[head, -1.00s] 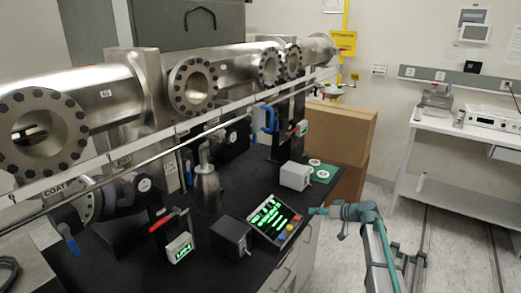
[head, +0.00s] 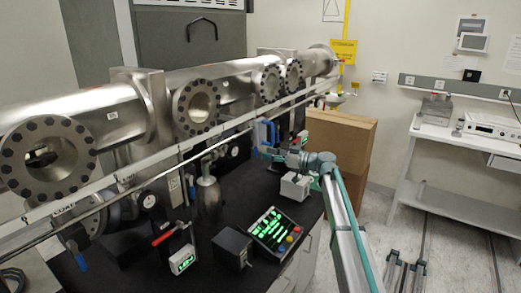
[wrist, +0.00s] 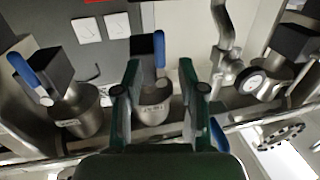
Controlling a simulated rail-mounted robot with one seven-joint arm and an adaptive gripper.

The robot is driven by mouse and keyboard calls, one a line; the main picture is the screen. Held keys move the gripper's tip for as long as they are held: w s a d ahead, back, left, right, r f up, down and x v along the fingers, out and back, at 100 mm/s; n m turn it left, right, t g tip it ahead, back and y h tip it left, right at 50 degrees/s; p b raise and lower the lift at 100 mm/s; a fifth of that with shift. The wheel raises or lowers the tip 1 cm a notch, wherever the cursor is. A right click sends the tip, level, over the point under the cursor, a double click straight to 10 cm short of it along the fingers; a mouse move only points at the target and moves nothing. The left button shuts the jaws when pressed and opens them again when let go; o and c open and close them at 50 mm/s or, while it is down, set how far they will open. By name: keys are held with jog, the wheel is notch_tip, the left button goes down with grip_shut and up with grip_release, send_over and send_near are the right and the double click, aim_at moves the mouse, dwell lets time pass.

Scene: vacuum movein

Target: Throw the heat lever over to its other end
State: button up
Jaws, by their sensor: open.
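I cannot tell which lever is the heat lever, as the labels are too small to read. In the head view my gripper (head: 270,152) is at the blue handle (head: 268,132) under the long steel tube. In the wrist view my gripper (wrist: 160,68) is open, its two green fingers apart. A blue lever (wrist: 159,48) on a dark block stands upright ahead of the gap between them, above a labelled metal cylinder (wrist: 153,104). No contact with it shows. A second blue lever (wrist: 30,75) is tilted at the left, outside the fingers.
A red lever (head: 162,239) stands by a small green display (head: 182,260) at the front. A control panel (head: 273,231), a dark box (head: 232,247) and a light box (head: 295,186) sit on the black bench. A steel rail (wrist: 262,119) crosses the wrist view.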

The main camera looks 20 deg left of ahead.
jog(key=shift+w+a+p, duration=0.1)
jog(key=shift+a+p, duration=0.55)
jog(key=shift+a, duration=1.5)
grip_shut()
